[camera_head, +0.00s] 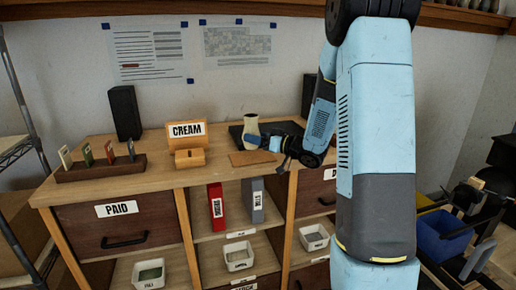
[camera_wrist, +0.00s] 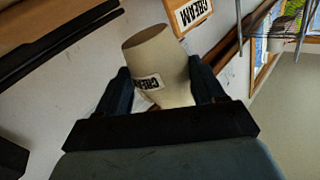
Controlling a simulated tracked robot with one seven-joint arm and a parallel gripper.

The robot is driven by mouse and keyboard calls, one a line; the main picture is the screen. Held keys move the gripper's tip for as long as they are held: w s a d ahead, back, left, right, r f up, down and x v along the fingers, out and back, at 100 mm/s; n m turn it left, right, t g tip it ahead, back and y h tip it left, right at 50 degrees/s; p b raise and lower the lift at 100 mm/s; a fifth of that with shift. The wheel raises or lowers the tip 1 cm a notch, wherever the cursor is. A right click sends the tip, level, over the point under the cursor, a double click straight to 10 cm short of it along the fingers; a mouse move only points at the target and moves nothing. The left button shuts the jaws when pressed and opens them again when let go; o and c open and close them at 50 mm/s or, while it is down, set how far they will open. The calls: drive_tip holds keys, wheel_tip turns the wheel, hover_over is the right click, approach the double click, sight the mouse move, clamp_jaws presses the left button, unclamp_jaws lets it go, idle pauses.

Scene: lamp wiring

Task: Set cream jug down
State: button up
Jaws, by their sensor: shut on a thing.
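The cream jug (camera_head: 251,126) is a pale, beige vessel near the back of the wooden counter. In the wrist view the jug (camera_wrist: 158,55) shows a small label reading CREAM and sits tilted in the picture between the two dark fingers. My gripper (camera_head: 264,142) is shut on the jug's body, and it also shows in the wrist view (camera_wrist: 160,82). The jug is in front of or over a dark flat pad (camera_head: 236,131); I cannot tell whether its base touches anything.
A flat brown board (camera_head: 252,158) lies at the counter's front edge. A rack with several small cards (camera_head: 100,165) stands at left, before a black speaker (camera_head: 125,112). Another dark box (camera_head: 308,95) is behind my arm. Counter space between sign and rack is clear.

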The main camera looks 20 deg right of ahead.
sight(257, 147)
drive_tip(key=shift+w+f, duration=0.4)
drive_tip(key=shift+f, duration=0.1)
drive_tip(key=shift+d+f, duration=0.1)
drive_tip(key=shift+f, duration=1.45)
drive_tip(key=o, duration=1.2)
drive_tip(key=shift+c, duration=0.2)
